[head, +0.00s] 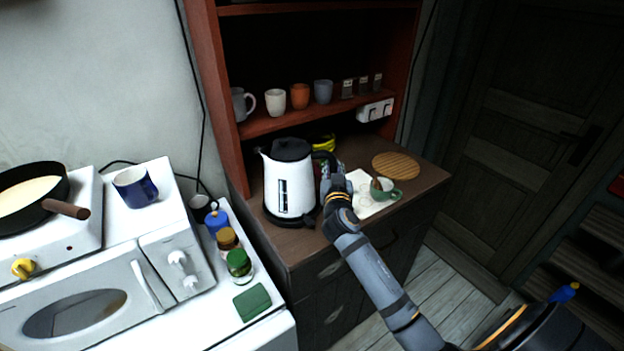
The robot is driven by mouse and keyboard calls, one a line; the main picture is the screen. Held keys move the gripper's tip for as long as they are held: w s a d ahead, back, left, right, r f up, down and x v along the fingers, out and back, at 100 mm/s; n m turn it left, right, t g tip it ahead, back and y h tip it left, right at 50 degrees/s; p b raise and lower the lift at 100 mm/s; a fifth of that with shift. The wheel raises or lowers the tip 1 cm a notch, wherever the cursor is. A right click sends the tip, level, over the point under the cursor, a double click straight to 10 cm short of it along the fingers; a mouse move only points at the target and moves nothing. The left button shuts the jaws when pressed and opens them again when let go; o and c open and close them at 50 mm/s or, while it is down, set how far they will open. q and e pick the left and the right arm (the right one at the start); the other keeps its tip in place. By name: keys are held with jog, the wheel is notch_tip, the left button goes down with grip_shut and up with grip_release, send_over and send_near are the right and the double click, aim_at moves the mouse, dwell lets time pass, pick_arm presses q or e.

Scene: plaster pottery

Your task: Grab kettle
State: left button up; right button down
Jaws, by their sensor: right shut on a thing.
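The kettle (290,185) is white with a black lid, a black base and a dark level window on its side. It stands upright on the dark wooden cabinet top, with its black handle on the right. My right gripper (330,178) is at the handle and shut on it; the fingers are small and partly hidden there. My right arm reaches in from the lower right. My left gripper is not in the head view.
A green cup (387,190), a white tray (366,207) and a round wooden board (396,165) are right of the kettle. Several cups line the shelf (262,126) behind. A microwave (90,300), jars (239,263) and a pan (28,192) are at left.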

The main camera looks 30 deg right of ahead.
jog(key=shift+r, duration=0.2)
jog(key=shift+r+b, duration=0.55)
jog(key=shift+r, duration=4.4)
